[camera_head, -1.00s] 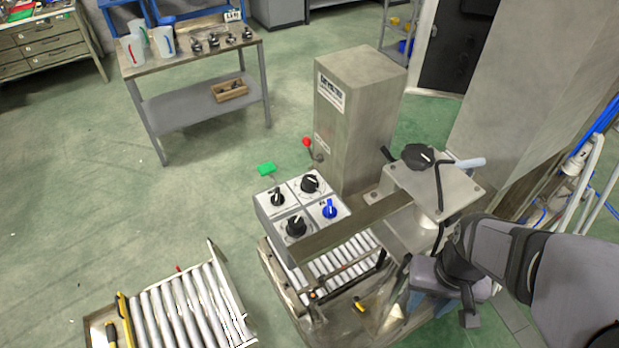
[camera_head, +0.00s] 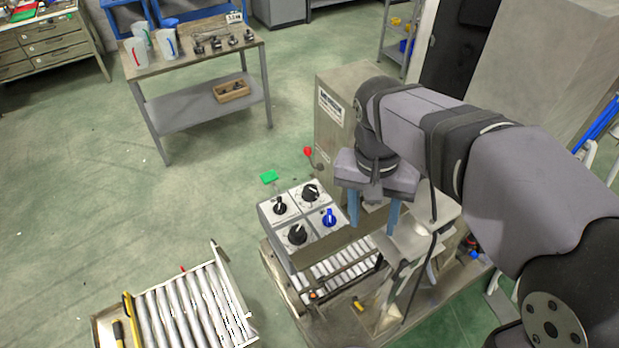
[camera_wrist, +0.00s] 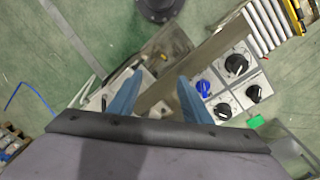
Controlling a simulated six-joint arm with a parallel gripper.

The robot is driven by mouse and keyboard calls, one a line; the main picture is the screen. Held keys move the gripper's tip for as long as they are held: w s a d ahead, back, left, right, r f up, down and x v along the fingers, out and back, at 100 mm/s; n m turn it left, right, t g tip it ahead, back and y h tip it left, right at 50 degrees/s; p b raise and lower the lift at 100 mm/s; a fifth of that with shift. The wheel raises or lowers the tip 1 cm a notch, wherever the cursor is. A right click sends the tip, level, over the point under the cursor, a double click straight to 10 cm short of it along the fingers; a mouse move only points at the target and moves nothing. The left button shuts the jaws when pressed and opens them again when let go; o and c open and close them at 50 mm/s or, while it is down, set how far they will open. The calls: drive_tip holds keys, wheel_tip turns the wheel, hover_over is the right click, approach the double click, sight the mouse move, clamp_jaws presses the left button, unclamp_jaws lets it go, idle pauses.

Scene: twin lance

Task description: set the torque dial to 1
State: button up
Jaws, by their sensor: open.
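A grey control panel (camera_head: 285,257) carries three black dials and one blue dial (camera_head: 329,217). The black dials sit at the upper left (camera_head: 279,207), upper right (camera_head: 310,193) and lower left (camera_head: 297,234). Their labels are too small to read, so I cannot tell which is the torque dial or its setting. My gripper (camera_head: 373,217) points down, open and empty, right of the panel. In the wrist view, the blue dial (camera_wrist: 203,88) is just right of my gripper (camera_wrist: 159,79), apart from the fingers; the black dials (camera_wrist: 236,65) lie farther right.
Rollers (camera_head: 340,268) lie in front of the panel. Open floor is to the left.

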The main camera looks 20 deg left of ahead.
drive_tip(key=w+a+b, duration=0.1)
drive_tip(key=a, duration=0.1)
drive_tip(key=w+a+t+b, duration=0.1)
drive_tip(key=a+b, duration=0.1)
drive_tip(key=a, duration=0.1)
drive_tip(key=w+a+f+t+b, duration=0.1)
drive_tip(key=w+a, duration=0.1)
drive_tip(key=shift+a+f+b, duration=0.1)
drive_tip(key=shift+a+b, duration=0.2)
drive_tip(key=shift+a, duration=0.05)
drive_tip(key=t+b, duration=0.3)
approach(310, 188)
drive_tip(key=shift+y, duration=0.4)
drive_tip(key=shift+d+p+x, duration=0.2)
drive_tip(key=shift+p+x, duration=0.45)
drive_tip(key=shift+x, duration=1.45)
drive_tip(key=shift+d+p+x, duration=0.2)
drive_tip(key=shift+p+x, duration=0.45)
drive_tip(key=shift+x, duration=1.5)
drive_tip(key=shift+c, duration=0.5)
drive_tip(key=c, duration=0.9)
